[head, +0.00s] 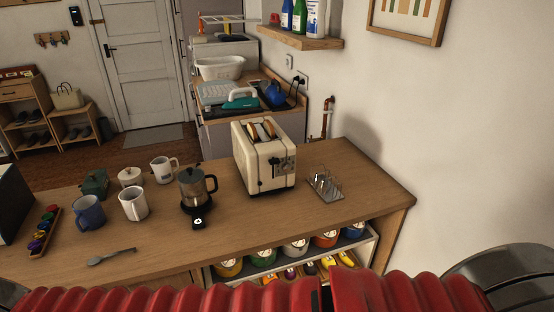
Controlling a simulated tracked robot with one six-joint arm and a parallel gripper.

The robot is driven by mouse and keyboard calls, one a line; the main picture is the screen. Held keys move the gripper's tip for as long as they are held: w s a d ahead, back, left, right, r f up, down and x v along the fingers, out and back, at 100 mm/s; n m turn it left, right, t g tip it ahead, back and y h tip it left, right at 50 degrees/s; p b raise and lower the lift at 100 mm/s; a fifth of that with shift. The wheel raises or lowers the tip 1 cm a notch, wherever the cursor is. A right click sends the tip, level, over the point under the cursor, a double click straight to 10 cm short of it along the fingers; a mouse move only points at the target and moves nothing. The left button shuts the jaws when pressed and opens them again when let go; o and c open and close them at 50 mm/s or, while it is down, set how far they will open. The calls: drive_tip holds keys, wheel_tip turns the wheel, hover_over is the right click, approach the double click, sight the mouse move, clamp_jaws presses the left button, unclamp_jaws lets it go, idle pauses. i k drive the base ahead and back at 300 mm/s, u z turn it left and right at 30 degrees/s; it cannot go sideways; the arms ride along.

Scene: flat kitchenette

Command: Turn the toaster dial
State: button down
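The dial's setting is too small to read. My gripper is not in the head view, so I cannot see whether it is open or shut. Red ribbed and dark round parts across the bottom edge hide the nearest area.
Jars fill the shelf below. A wall bounds the right side.

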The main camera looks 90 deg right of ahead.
sight(286, 167)
drive_tip(key=z, duration=2.9)
